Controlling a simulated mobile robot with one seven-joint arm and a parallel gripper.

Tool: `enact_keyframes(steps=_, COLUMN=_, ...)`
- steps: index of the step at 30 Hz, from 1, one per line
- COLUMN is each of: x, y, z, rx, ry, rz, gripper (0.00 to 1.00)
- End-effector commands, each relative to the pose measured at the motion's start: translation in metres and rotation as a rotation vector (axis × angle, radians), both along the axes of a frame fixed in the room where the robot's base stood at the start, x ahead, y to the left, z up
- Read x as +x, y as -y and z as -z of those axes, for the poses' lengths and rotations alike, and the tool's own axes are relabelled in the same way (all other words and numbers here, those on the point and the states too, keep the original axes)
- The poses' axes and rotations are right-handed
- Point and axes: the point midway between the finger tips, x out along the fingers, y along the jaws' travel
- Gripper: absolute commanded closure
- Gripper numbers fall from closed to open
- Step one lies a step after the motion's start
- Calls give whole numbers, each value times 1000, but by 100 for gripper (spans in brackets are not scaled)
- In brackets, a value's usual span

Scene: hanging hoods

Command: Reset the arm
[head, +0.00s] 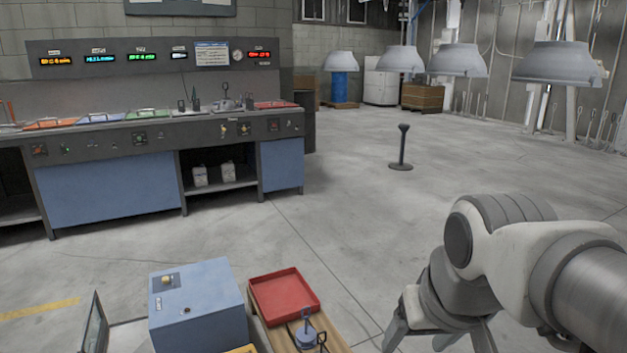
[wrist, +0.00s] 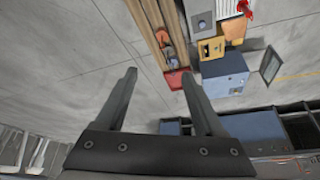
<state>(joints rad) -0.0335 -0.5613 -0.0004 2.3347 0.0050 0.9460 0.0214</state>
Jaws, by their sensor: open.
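My arm (head: 500,250) enters the head view from the right edge and bends down at the lower right. My gripper (head: 435,338) hangs at its end with the fingers pointing down, partly cut off by the bottom edge. In the wrist view the two dark fingers of my gripper (wrist: 160,90) stand wide apart. The gripper is open and empty, to the right of the bench in the head view.
A red tray (head: 284,294) and a blue box (head: 198,302) stand at the bottom centre of the head view. A long console (head: 110,182) with blue panels is at the left. Grey hoods (head: 458,60) hang at the back right. A black post (head: 402,148) stands on otherwise open floor.

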Motion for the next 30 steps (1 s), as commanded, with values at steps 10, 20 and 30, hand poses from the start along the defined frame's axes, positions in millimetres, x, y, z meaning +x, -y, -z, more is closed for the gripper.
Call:
enact_keyframes(steps=10, x=-43, y=10, z=-11, rx=-14, ry=71, rz=13, gripper=29)
enact_keyframes(steps=20, x=-43, y=10, z=-83, rx=-13, ry=70, rz=13, gripper=29)
enact_keyframes(steps=30, x=-43, y=10, z=-159, rx=-13, ry=70, rz=13, gripper=29)
